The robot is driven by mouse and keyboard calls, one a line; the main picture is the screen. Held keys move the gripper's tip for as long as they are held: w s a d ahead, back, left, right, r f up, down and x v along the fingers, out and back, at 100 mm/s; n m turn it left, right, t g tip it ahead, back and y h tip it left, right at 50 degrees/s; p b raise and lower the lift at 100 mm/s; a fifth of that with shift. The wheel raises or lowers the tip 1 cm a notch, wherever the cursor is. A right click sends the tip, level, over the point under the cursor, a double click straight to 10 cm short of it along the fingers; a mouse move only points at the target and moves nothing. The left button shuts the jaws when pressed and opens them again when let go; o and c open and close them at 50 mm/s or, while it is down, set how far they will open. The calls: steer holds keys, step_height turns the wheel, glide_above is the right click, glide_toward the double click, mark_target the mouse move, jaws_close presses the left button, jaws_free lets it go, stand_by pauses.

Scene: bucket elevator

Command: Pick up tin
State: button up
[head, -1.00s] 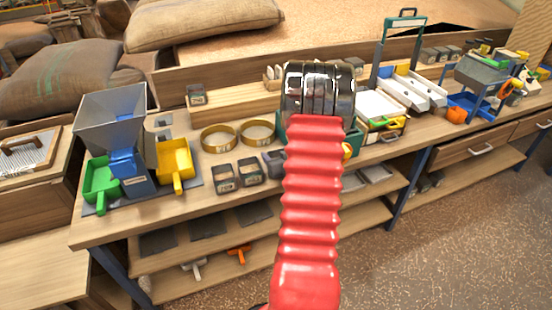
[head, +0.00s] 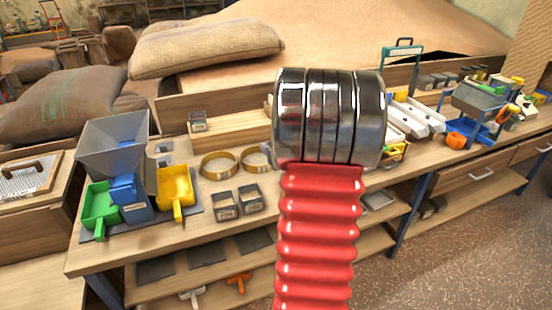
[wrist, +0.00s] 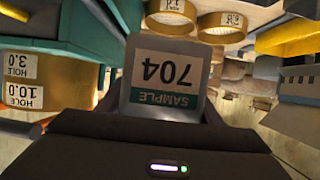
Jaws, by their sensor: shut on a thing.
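In the wrist view a grey tin (wrist: 166,103) sits between the fingers of my gripper (wrist: 164,92). Its white label has a green band and reads SAMPLE 704, upside down in the picture. My gripper is shut on this tin. In the head view my red ribbed arm with its shiny metal joint hides the gripper and the held tin. Two similar tins (head: 224,206) (head: 250,198) stand side by side on the bench front, and another small tin (head: 198,122) stands on the wooden step behind.
Brass sieve rings (head: 218,165) stand left of my arm on the bench (head: 110,258). A hopper (head: 112,140) with green (head: 100,206) and yellow (head: 175,188) scoops is farther left. A blue-framed machine (head: 480,100) stands at the right. Labelled rings (wrist: 42,68) fill the wrist view's left.

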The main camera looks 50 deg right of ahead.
steer(key=shift+r, duration=0.7)
